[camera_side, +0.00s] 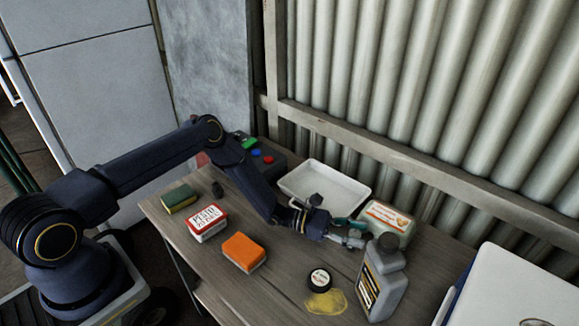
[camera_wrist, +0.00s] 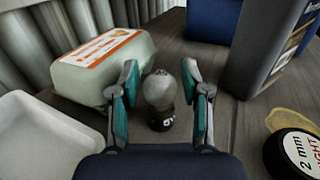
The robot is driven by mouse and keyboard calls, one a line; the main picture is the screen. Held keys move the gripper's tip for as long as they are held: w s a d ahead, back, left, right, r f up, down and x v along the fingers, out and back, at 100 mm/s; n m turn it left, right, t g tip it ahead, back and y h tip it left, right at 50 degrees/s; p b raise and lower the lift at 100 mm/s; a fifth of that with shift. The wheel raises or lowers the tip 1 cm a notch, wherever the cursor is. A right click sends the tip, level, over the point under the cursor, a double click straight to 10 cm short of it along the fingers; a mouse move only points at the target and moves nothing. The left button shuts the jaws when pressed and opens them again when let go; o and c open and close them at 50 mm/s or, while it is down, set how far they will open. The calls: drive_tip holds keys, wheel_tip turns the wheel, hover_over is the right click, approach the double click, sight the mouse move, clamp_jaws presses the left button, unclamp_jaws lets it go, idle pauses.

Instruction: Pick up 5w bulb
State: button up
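The bulb (camera_wrist: 160,88) has a pale, clear glass globe and a dark lower part (camera_wrist: 161,119) with a small white marking. In the wrist view it stands upright on the wooden table, straight ahead of my gripper (camera_wrist: 160,82). The two teal-padded fingers are open, one to the left and one to the right of the bulb, with gaps showing on both sides. In the side view my gripper (camera_side: 352,232) is low over the table between the egg carton and the grey bottle. I cannot make out the bulb clearly there.
The egg carton (camera_side: 387,222) is close on the wrist view's left, with the white tray (camera_side: 312,183) nearer. The grey bottle (camera_side: 384,280) is on the right. A round tin (camera_side: 319,279), yellow spill (camera_side: 326,302) and orange box (camera_side: 244,251) lie towards the front.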

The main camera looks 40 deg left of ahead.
clamp_jaws()
